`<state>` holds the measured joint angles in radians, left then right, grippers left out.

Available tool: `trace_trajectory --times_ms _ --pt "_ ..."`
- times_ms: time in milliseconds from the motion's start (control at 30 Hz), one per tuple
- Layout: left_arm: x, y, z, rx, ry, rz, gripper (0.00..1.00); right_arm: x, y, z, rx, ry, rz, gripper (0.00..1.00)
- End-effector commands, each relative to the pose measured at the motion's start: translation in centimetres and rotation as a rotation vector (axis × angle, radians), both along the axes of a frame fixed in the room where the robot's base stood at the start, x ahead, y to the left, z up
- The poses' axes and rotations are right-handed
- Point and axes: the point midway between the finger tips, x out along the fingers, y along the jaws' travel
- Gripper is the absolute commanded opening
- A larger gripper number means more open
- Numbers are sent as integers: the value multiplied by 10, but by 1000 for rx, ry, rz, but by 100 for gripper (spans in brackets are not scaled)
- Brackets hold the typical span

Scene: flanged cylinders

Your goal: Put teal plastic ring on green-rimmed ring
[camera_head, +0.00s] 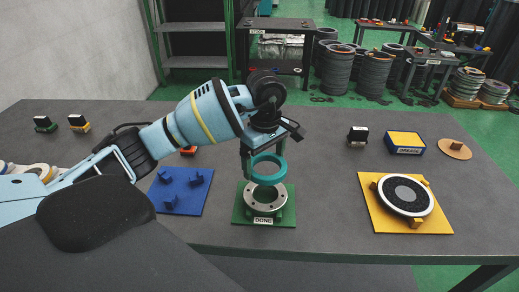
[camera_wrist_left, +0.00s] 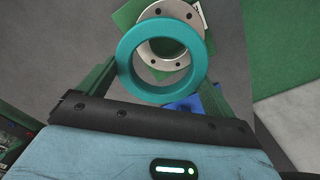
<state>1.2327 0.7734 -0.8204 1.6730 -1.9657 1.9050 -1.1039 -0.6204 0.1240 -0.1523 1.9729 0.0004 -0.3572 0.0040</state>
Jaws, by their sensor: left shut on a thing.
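The teal plastic ring (camera_head: 268,181) is held in my left gripper (camera_head: 264,160), above the green board. In the left wrist view the teal ring (camera_wrist_left: 127,62) sits between the two green fingers. A silver flanged ring with bolt holes (camera_head: 253,206) and a green edge stands on the green board (camera_head: 285,221) marked DONE; I take it as the green-rimmed ring. It lies below the teal ring, with a gap between them. In the left wrist view the flange (camera_wrist_left: 188,14) is partly hidden behind the teal ring. My right gripper is not in view.
A blue board with pegs (camera_head: 181,204) lies to the left. A yellow board (camera_head: 435,225) with a white-rimmed black disc (camera_head: 405,195) lies to the right. Grey table is clear between boards.

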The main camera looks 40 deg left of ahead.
Motion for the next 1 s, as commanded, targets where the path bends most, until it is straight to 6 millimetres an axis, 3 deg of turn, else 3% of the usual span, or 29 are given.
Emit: trace_trajectory --times_ms 133,667,1000 --pt "-6 -4 5 -2 -8 -28 66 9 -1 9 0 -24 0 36" --pt "-7 -4 3 -1 -4 -34 66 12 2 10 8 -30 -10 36" --pt "-8 -4 -20 -1 1 -33 66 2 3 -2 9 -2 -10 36"
